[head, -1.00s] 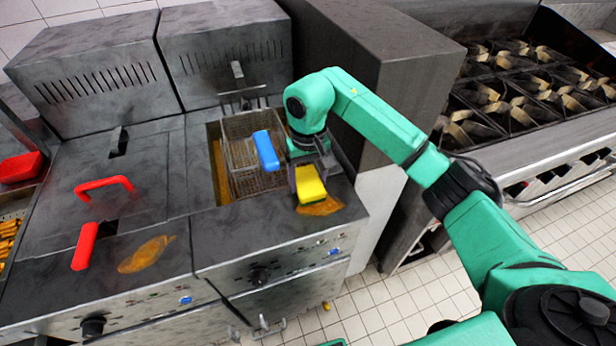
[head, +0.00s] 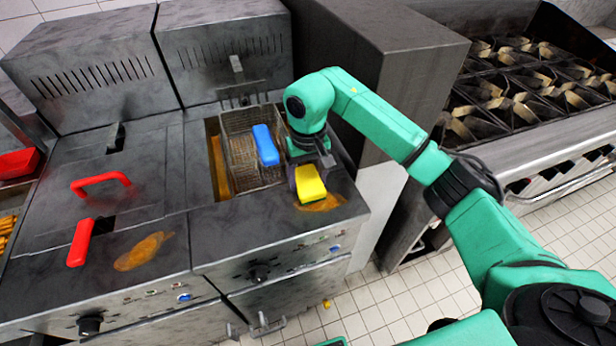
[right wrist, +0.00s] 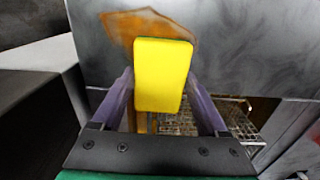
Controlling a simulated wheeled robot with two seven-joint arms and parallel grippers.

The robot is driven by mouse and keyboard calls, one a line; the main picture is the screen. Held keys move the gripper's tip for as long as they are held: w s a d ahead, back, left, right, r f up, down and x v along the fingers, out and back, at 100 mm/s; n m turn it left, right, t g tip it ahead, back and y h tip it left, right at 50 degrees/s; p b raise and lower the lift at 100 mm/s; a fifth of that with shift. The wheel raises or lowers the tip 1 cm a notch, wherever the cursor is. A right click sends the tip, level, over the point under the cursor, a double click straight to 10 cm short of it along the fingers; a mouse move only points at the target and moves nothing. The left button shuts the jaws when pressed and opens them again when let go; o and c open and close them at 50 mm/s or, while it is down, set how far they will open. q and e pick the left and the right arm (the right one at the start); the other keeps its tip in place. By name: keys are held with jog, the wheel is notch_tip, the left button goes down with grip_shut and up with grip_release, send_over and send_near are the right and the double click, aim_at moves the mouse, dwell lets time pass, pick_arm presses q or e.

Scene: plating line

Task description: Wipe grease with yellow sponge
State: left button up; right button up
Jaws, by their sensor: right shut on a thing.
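The yellow sponge (head: 310,184) has a thin green layer underneath and is held between the fingers of my right gripper (head: 308,178). In the right wrist view the sponge (right wrist: 163,62) sits between both fingertips of the gripper (right wrist: 160,85). The sponge is over an orange-brown grease patch (head: 324,203) on the fryer's front right top; the patch also shows beside it in the right wrist view (right wrist: 117,27). I cannot tell whether sponge and surface touch. A second grease patch (head: 145,251) lies on the left fryer's front top. My left gripper is not in view.
A wire fryer basket (head: 241,150) with a blue handle (head: 265,145) stands in the oil well left of my right gripper. Red handles (head: 81,243) stick up at the left. A tall grey cabinet (head: 400,60) stands close behind my right arm. A burner stove (head: 535,90) is at the right.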

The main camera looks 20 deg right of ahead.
jog(key=shift+f, duration=0.3)
